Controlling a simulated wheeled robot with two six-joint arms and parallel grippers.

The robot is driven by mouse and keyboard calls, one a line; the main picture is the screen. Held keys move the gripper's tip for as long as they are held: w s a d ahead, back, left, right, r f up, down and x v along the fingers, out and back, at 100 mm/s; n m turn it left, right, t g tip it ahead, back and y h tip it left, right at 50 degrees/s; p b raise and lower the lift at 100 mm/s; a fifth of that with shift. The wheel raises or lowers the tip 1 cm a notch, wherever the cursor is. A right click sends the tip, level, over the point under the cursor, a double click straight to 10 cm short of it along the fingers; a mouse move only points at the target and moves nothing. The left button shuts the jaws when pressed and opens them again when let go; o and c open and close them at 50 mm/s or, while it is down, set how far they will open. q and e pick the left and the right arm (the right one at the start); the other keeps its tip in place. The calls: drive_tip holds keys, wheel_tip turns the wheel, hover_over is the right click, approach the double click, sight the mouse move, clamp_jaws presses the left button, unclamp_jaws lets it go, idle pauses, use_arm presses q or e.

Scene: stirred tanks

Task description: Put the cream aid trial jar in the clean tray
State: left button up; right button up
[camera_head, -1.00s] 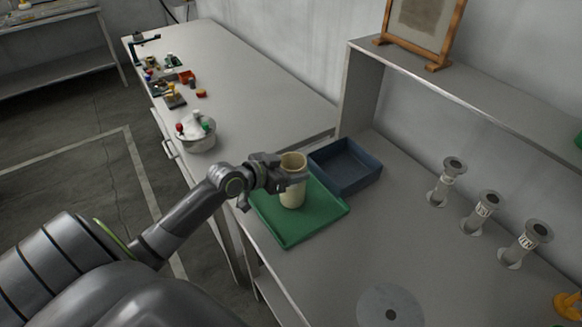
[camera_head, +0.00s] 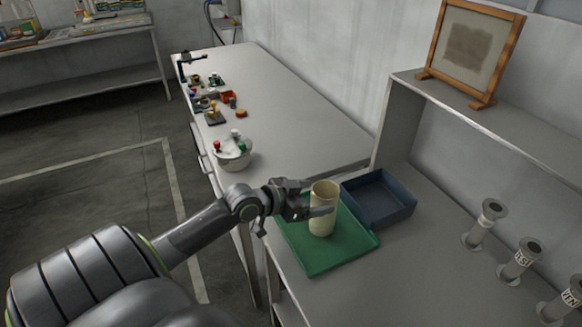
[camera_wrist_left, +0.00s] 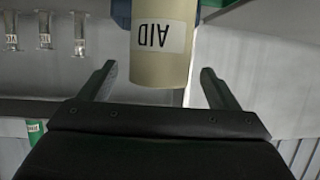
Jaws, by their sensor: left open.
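The cream jar (camera_head: 323,222) stands upright on the green tray (camera_head: 335,262) in the head view. In the left wrist view the cream jar (camera_wrist_left: 160,68) shows a white label reading AID, upside down. My left gripper (camera_head: 318,208) is at the jar's left side at mid-height, one finger passing in front of it. In the left wrist view my left gripper (camera_wrist_left: 160,82) is open, with a finger on either side of the jar and gaps showing. A blue tray (camera_head: 378,212) sits just behind the green one and looks empty. I cannot read which tray is the clean one.
Several grey flanged cylinders with labels (camera_head: 519,261) stand to the right. A shelf (camera_head: 480,123) with a wooden framed panel (camera_head: 475,52) rises behind.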

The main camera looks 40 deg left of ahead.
use_arm(q)
drive_tip(key=v, duration=0.8)
drive_tip(key=shift+p, duration=0.45)
drive_tip(key=shift+s, duration=0.1)
drive_tip(key=s+d+f+n+g+y, duration=0.2)
drive_tip(key=s+d+f+g+y, duration=0.15)
drive_tip(key=s+f, duration=0.45)
drive_tip(key=s+d+f+n+g+y, duration=0.25)
drive_tip(key=s+f+g, duration=0.25)
drive_tip(key=s, duration=0.7)
wheel_tip(320, 180, down, 28)
drive_tip(key=s+a+g+b, duration=0.1)
drive_tip(key=g+b, duration=0.1)
drive_tip(key=s+d+f+g+b, duration=0.1)
drive_tip(key=s+f, duration=1.3)
drive_tip(key=f, duration=0.1)
drive_tip(key=shift+d+f+h, duration=0.15)
drive_tip(key=shift+f+h, duration=0.2)
drive_tip(key=shift+h, duration=0.05)
drive_tip(key=shift+s, duration=0.15)
